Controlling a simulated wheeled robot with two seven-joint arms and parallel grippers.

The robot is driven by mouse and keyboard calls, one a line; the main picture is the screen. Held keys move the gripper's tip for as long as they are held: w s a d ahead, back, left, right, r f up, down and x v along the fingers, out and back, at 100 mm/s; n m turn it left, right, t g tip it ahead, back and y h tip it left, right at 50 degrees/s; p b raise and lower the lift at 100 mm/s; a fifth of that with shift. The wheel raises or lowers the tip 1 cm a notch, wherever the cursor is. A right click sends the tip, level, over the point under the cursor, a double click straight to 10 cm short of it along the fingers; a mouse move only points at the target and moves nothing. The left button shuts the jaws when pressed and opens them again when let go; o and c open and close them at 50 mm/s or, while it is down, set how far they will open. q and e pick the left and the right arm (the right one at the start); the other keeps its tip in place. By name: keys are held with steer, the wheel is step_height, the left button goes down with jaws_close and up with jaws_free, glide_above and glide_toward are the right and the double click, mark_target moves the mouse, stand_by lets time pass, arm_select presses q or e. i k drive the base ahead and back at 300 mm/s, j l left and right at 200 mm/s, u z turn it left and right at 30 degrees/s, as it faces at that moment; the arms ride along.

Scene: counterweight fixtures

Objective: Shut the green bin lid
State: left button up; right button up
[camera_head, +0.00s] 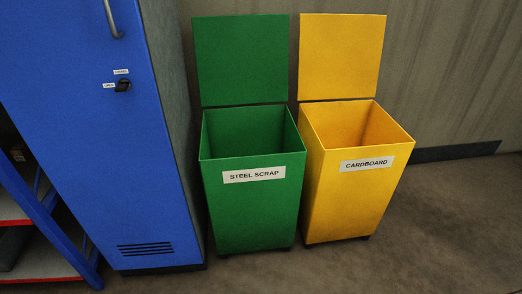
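The green bin (253,205) stands on the floor in the middle of the view, with a white label reading "STEEL SCRAP" on its front. Its green lid (240,58) stands upright behind the opening, against or close to the wall. The bin's mouth is uncovered, and the part of the inside that shows looks empty. Neither of my grippers is in view.
A yellow bin (345,205) labelled "CARDBOARD" stands close to the green bin's right, its yellow lid (340,56) also upright. A tall blue cabinet (90,170) stands close on the left. Shelving (35,262) is at the far left. The floor (430,240) at right is clear.

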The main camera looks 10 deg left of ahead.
mark_target(240, 60)
steer(key=i+z, duration=0.3)
steer(key=i, duration=0.7)
